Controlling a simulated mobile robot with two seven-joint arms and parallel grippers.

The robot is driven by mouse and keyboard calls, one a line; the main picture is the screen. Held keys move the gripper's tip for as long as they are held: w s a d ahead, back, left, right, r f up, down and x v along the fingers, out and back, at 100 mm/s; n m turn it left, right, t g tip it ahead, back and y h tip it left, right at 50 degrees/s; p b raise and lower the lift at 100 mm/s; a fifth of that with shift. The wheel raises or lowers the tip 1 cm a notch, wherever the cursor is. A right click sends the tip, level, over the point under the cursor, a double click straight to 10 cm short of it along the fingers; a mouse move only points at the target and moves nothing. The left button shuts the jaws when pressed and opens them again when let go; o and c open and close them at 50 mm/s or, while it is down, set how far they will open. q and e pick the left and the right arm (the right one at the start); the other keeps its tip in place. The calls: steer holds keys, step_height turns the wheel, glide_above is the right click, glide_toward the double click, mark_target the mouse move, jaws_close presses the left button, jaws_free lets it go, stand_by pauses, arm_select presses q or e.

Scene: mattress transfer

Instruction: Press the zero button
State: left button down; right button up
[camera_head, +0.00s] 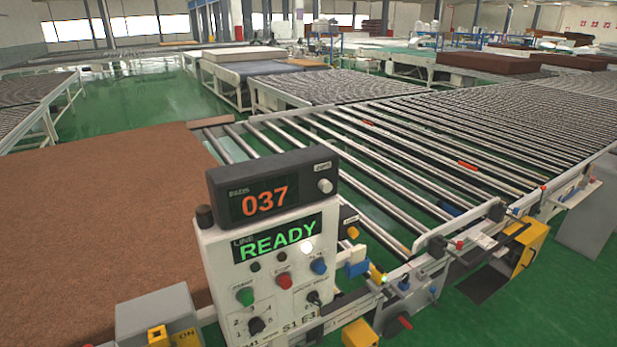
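A white control panel (218,262) stands upright in the middle front. A dark display box (222,186) sits on top of it and reads 037 in orange digits. A round pale button (325,185) is at the right end of the box's face, under a small white label (322,166) that seems to read ZERO. Nothing covers the button. Below, a line display (278,239) reads READY in green. The panel also has a green button (245,297), a red button (284,281), a blue button (319,267) and dark knobs. Neither of my grippers is in view.
A large brown mattress or mat (90,215) lies left of the panel. A roller conveyor (420,150) runs behind and right of it. A grey box with yellow parts (155,312) is at bottom left. Yellow housings (530,245) stand at right. Green floor (560,310) shows at lower right.

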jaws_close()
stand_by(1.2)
